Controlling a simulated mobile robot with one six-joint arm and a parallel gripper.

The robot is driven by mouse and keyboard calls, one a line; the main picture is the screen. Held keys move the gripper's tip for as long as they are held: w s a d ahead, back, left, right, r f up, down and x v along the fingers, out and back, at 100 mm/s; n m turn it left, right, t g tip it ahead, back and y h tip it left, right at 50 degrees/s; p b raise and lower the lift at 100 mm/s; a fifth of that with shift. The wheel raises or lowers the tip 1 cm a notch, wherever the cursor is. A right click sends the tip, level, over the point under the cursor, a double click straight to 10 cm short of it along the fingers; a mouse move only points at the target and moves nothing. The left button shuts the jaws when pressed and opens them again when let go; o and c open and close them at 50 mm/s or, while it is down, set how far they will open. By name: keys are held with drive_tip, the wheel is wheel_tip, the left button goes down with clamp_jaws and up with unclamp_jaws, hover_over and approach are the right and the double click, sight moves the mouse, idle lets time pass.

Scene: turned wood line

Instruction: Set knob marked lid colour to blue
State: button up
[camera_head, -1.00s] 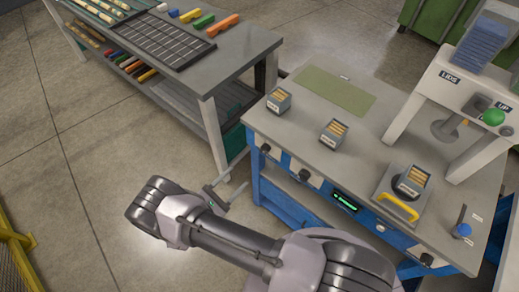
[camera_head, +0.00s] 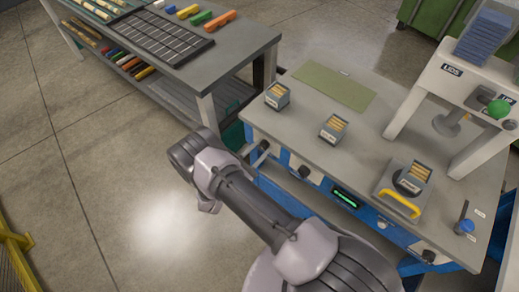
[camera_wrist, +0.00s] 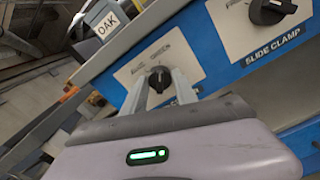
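A dark knob (camera_wrist: 159,79) sits on a white plate on the blue front panel in the wrist view. Two small words stand above it; they look like BLUE at left and GREEN at right, though blurred. The knob's bar looks close to upright; its exact setting is unclear. In the head view a knob (camera_head: 262,147) shows at the panel's left end, and my gripper's fingers are hidden.
A second knob (camera_wrist: 272,10), labelled SLIDE CLAMP, is to the right. A side table (camera_head: 235,55) stands at left.

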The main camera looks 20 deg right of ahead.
clamp_jaws()
drive_tip(key=shift+n, duration=0.3)
drive_tip(key=shift+n+b, duration=2.2)
drive_tip(key=shift+n, duration=4.6)
drive_tip(key=o, duration=0.6)
unclamp_jaws()
drive_tip(key=shift+c, duration=0.2)
